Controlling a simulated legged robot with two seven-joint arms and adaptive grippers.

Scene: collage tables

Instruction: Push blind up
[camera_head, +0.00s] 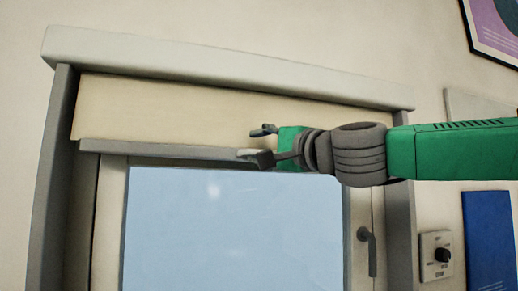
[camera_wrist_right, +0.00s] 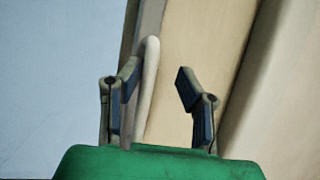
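The cream blind (camera_head: 180,105) hangs as a short band at the top of the window, with a grey rail (camera_head: 150,149) along its lower edge. My right gripper (camera_head: 261,144) is at the right part of this rail, its two fingers apart, one above the other. In the right wrist view my right gripper (camera_wrist_right: 157,76) is open, and a pale rounded bar (camera_wrist_right: 148,92), likely the rail, runs between the fingers, close to the left one. I cannot tell whether they touch. The rail's right part is hidden behind my right gripper and arm. My left gripper is not in view.
A grey top board (camera_head: 220,65) juts out above the blind. The window pane (camera_head: 230,235) below is uncovered, with a handle (camera_head: 370,252) at its right. A wall control with a knob (camera_head: 437,256) and a blue panel (camera_head: 488,240) are farther right.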

